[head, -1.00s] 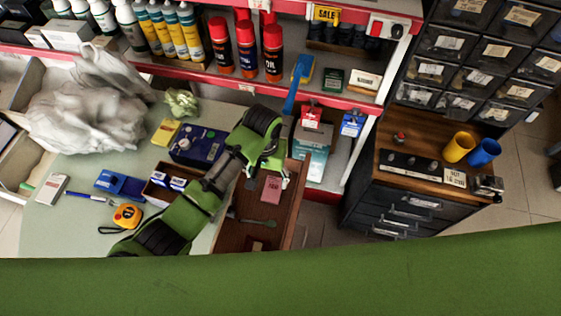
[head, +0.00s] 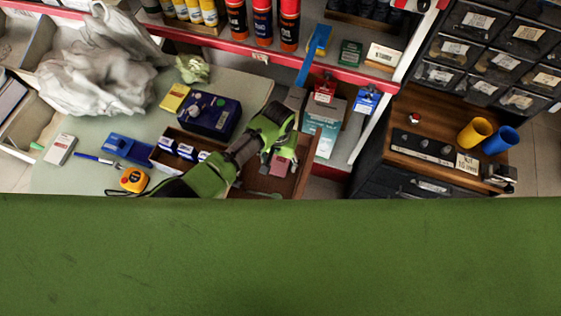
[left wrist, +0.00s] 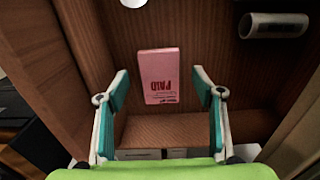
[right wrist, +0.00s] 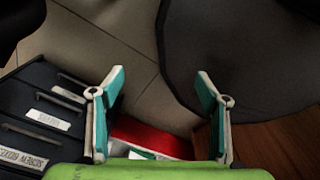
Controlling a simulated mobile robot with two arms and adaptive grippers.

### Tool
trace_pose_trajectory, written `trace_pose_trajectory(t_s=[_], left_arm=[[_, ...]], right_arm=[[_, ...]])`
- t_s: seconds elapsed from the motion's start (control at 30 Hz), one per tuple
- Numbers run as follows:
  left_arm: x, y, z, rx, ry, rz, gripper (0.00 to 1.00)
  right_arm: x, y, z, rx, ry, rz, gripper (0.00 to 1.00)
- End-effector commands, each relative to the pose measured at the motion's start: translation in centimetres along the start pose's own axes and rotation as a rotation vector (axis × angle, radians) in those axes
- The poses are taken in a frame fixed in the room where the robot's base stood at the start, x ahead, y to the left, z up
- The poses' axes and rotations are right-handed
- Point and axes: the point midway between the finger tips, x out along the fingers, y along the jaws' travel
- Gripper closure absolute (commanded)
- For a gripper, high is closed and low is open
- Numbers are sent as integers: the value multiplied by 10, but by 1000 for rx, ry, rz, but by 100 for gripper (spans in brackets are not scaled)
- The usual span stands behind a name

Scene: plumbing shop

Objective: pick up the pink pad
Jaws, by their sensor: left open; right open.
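The pink pad (left wrist: 158,75) lies flat in a brown wooden drawer (left wrist: 190,125), with "PAID" printed on it upside down in the left wrist view. In the head view the pink pad (head: 281,166) shows at the fingers of my left gripper (head: 281,155), partly covered by them. In the left wrist view my left gripper (left wrist: 162,95) is open, with one finger on each side of the pad and a gap on both sides. My right gripper (right wrist: 160,95) is open and empty, over the floor beside a dark drawer cabinet.
The drawer walls (left wrist: 75,40) stand close around my left gripper. A grey cylinder (left wrist: 273,25) lies in the drawer, right of the pad. A blue box (head: 210,115) and several small boxes sit left of my left arm. A dark drawer cabinet (right wrist: 50,110) is near my right gripper.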

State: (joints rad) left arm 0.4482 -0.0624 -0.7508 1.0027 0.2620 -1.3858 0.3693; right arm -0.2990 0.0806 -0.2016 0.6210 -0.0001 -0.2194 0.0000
Motion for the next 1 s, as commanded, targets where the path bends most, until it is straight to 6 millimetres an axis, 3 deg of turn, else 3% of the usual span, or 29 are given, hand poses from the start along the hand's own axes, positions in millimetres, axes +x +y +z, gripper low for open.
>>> trace_pose_trajectory(t_s=[0.2,0.47,0.63,0.67,1.0], left_arm=[[24,1,1,0,-1,1,39],[26,1,0,1,1,1,39],[26,1,0,0,1,1,78],[26,1,0,0,1,1,81],[23,1,0,0,1,1,81]], right_arm=[[5,1,1,1,0,2,31],[5,2,1,2,-1,2,31],[5,2,1,2,-1,2,31],[5,2,1,2,-1,2,31],[4,1,2,2,-2,2,31]])
